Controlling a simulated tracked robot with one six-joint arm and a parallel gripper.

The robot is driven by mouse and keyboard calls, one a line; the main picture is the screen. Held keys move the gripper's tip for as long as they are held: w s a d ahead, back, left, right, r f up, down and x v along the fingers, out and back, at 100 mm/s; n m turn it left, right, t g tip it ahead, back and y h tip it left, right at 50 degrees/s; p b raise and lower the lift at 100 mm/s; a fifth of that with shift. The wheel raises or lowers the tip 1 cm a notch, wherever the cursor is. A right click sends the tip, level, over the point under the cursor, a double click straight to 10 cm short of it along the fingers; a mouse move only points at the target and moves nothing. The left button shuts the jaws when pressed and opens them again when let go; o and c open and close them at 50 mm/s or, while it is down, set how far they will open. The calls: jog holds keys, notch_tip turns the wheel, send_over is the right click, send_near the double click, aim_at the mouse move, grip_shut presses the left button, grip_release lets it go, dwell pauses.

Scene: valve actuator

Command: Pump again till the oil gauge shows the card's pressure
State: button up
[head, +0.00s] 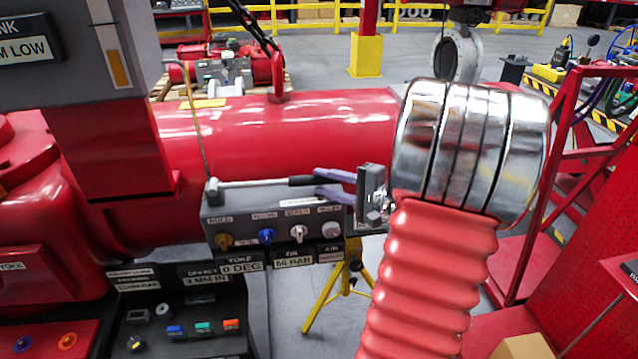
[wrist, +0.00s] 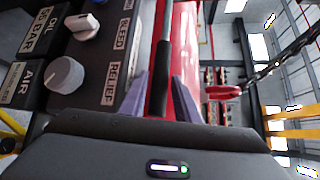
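The pump lever is a pale rod with a black grip (head: 301,181), lying nearly level along the top of the grey control box (head: 215,210) in the head view. My gripper (head: 318,182) has purple fingers on either side of the grip's right end. In the wrist view the black grip (wrist: 160,92) runs between the fingers, with narrow gaps seeming to show beside it. An oil plate (head: 293,262) under the box reads about 55 or 56 BAR; it also shows in the wrist view (wrist: 40,35). I cannot make out the pressure card.
The box front carries several knobs, including a blue one (head: 266,236) and a grey relief knob (wrist: 65,75). A large red cylinder (head: 290,125) lies behind the box. A grey panel (head: 118,55) with an orange bar hangs at upper left. A yellow tripod (head: 345,280) stands below.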

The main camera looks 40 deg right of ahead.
jog(key=shift+w+a+f, duration=0.1)
jog(key=shift+w+a, duration=0.05)
jog(key=shift+w, duration=0.55)
grip_shut()
